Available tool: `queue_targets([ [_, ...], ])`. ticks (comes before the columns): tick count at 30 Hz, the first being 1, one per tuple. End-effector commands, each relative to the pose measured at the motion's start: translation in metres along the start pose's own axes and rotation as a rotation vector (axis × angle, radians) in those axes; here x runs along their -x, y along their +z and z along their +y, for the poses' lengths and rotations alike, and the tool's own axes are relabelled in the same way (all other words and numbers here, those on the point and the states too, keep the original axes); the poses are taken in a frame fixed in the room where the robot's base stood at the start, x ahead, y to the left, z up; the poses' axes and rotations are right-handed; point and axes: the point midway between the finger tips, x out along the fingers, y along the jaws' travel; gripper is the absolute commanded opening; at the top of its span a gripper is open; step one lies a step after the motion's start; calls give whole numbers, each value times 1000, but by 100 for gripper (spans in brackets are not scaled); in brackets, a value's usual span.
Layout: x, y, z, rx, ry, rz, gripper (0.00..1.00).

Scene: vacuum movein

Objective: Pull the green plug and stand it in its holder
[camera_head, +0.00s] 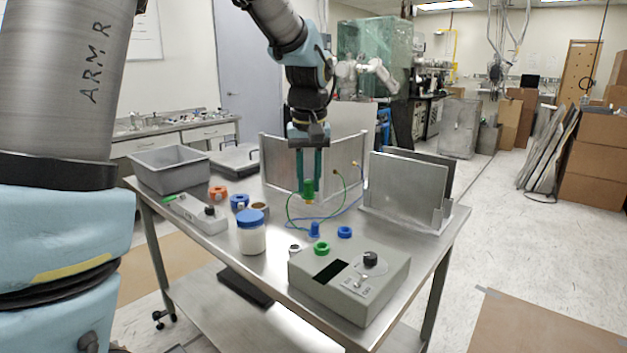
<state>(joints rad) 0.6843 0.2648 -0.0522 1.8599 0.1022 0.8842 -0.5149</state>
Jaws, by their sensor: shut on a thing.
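The green plug (309,188), with a gold-coloured lower end, hangs upright between the fingertips of my gripper (310,178). My gripper points straight down and is shut on the plug, above the middle of the metal table. A thin green cable (291,208) loops around near the plug. A green ring (321,248) sits at the back edge of the grey control box, in front of the plug and lower. A blue plug (314,230) stands near that ring, with a blue ring (345,232) to its right. I cannot tell which piece is the green plug's holder.
The grey control box (380,275) with a black knob fills the table's front right. A blue-lidded white jar (251,236) stands left of centre. Orange (218,192) and blue (239,202) rings lie farther left. Upright metal panels (408,190) stand behind and right; a grey bin (170,172) is back left.

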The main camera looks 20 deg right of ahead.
Motion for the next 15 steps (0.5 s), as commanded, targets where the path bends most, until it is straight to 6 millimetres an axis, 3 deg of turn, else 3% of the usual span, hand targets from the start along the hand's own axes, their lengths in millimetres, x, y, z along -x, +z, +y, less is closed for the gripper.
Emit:
queue_targets([
  [15, -3, -25, -17, 2, -1, 0, 0],
])
